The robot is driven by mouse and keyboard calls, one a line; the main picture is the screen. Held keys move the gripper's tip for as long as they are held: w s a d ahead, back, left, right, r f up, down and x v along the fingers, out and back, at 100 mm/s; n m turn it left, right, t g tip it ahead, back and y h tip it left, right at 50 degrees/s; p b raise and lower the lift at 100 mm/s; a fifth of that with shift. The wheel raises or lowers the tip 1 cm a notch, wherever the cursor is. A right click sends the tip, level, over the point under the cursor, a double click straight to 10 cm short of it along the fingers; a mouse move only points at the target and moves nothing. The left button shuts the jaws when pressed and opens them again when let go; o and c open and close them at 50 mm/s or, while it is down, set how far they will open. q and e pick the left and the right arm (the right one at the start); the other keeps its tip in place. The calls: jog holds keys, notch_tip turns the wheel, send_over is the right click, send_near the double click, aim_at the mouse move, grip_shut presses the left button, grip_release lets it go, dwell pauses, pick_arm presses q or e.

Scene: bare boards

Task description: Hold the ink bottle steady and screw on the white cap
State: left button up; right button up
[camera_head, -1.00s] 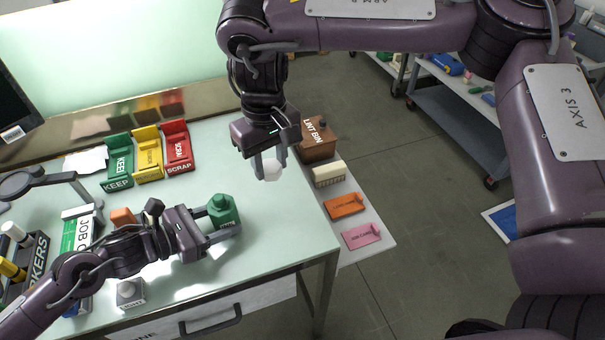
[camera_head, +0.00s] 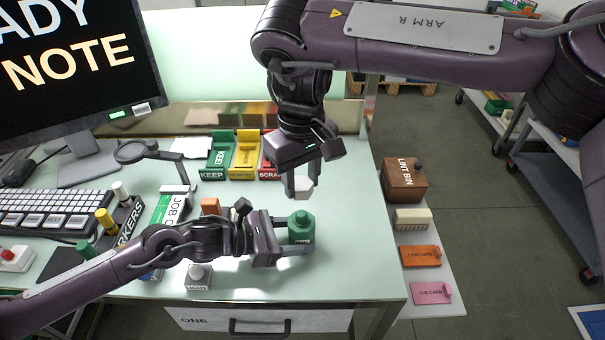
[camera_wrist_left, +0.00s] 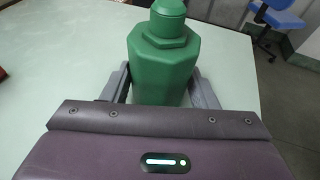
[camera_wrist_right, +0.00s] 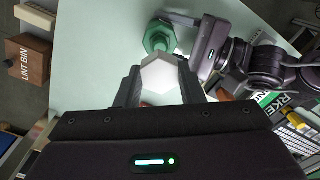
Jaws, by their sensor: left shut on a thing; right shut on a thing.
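The green ink bottle (camera_head: 302,228) stands upright on the table near its right side. My left gripper (camera_head: 290,240) is shut on it from the left, and the left wrist view shows the bottle (camera_wrist_left: 162,68) between both fingers. The bottle's top has a green stepped neck with no white cap on it. My right gripper (camera_head: 304,182) is shut on the white cap (camera_head: 304,190), fingers pointing down. The cap is held above the bottle, apart from it. In the right wrist view the hexagonal white cap (camera_wrist_right: 160,76) sits between the fingers, with the bottle (camera_wrist_right: 160,36) beyond it.
Green, yellow and red trays (camera_head: 245,152) stand at the back of the table. A marker rack (camera_head: 118,222), keyboard (camera_head: 60,212) and monitor (camera_head: 80,60) are at left. A brown lint bin (camera_head: 404,180) is on a side shelf at right. A small grey block (camera_head: 198,276) lies in front.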

send_over(301, 214)
jog(key=shift+w+f, duration=0.1)
jog(key=shift+f, duration=2.05)
jog(key=shift+f, duration=1.5)
jog(key=o, duration=1.1)
jog(key=shift+c, duration=0.2)
